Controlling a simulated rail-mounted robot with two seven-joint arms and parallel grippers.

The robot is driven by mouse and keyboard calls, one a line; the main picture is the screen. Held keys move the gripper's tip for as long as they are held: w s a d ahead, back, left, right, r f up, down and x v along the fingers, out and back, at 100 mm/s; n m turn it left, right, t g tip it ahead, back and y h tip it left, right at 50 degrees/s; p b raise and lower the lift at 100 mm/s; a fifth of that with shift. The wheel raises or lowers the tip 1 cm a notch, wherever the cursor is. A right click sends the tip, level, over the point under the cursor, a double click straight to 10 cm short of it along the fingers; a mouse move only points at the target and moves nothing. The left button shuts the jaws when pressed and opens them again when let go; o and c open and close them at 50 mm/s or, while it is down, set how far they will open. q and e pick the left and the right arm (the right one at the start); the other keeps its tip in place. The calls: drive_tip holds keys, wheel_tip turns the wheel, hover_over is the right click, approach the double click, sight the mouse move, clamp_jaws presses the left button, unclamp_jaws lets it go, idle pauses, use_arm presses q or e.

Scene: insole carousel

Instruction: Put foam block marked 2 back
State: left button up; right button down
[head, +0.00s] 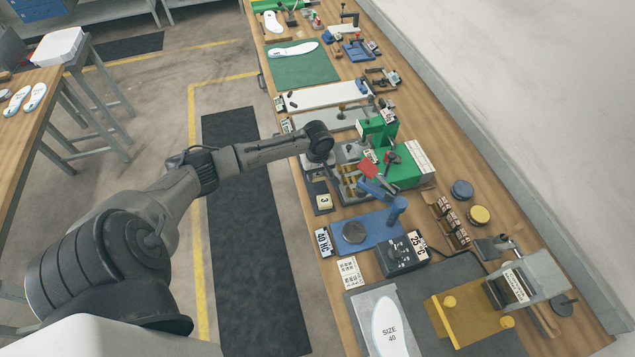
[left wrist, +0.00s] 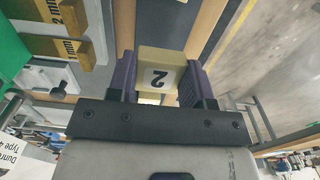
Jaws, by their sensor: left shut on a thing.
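The foam block marked 2 (left wrist: 162,62) is pale yellow with a black 2. In the left wrist view it sits between the purple pads of my left gripper (left wrist: 160,78), which is shut on it. In the head view my left arm reaches in over the near edge of the bench, and its wrist hides the block. A dark tray (head: 313,188) lies just below the wrist there, with a block marked 3 (head: 323,201) in it. My right gripper is in neither view.
Yellow pieces labelled in mm (left wrist: 70,50) stand close by at the left of the wrist view. In the head view a green machine (head: 405,168) is right of the wrist, and a blue fixture (head: 368,228) is below it. A dark mat (head: 250,220) lies on the floor.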

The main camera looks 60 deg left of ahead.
sight(318, 186)
use_arm(q)
drive_tip(key=shift+a+f, duration=0.1)
drive_tip(key=shift+f, duration=1.05)
drive_tip(key=shift+f+b, duration=0.35)
drive_tip(key=shift+f, duration=1.05)
drive_tip(key=o, duration=1)
drive_tip(key=shift+f, duration=0.15)
drive_tip(key=shift+c, duration=0.2)
